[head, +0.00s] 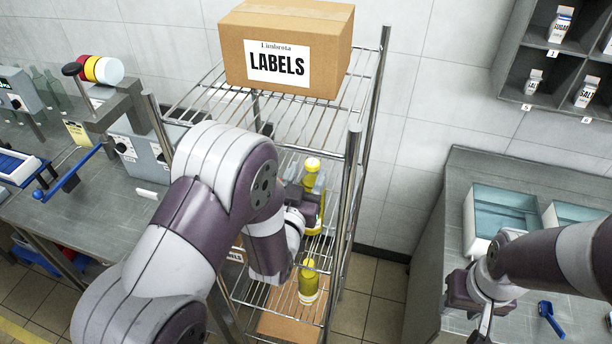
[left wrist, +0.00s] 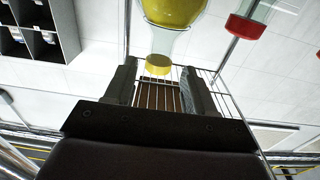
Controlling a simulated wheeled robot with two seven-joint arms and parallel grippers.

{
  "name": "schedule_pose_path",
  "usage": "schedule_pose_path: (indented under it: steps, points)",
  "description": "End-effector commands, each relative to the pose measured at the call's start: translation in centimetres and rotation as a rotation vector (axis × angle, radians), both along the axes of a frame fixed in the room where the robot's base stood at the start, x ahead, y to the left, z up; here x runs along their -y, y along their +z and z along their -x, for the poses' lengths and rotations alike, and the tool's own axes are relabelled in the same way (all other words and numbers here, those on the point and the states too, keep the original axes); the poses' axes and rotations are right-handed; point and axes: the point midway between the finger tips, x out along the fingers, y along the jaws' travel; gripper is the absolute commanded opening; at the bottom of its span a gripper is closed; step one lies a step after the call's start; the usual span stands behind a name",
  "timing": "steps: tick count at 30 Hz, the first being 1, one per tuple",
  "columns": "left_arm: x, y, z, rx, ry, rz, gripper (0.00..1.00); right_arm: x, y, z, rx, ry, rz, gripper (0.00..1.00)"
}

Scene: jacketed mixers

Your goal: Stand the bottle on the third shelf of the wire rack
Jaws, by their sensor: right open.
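The bottle's yellow body (left wrist: 173,10) is cut off by the top edge. A second yellow bottle (head: 308,288) stands on a lower shelf. My right gripper (head: 474,308) is open and empty over the right counter.
A cardboard box marked LABELS (head: 300,50) sits on the rack's top shelf. Rack posts stand close around my left arm. A red-capped item (left wrist: 246,26) shows in the left wrist view. Pale bins (head: 500,213) and a blue tool (head: 551,318) are on the right counter (head: 450,205).

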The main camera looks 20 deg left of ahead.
Motion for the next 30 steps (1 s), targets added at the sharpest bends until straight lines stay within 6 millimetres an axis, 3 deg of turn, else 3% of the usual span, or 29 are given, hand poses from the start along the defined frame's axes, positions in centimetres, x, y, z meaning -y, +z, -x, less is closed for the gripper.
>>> schedule_pose_path:
  steps: [5,15,20,23,26,30]
  points:
    - [0.0,-0.3,1.5,0.001,-0.001,0.000,0.55,0.0,-0.8,0.0,0.000,0.000,0.000,0.43]
    - [-0.3,-0.5,9.9,0.003,-0.003,0.000,0.55,0.0,-3.3,0.0,0.000,0.000,0.000,0.43]
    - [-0.4,-0.5,11.6,-0.008,-0.001,0.002,0.55,0.0,-3.6,0.0,0.000,0.000,0.000,0.43]
    - [-0.5,-1.9,10.7,-0.129,0.007,0.012,0.55,0.0,-3.6,-0.1,0.000,0.000,0.000,0.43]
    - [-0.5,-5.0,9.3,-0.403,0.011,0.026,0.55,0.0,-3.6,0.0,0.000,0.000,0.000,0.43]
    - [-1.2,-8.8,10.8,-0.869,0.001,0.015,0.55,0.0,-3.6,0.0,0.000,0.000,0.000,0.43]
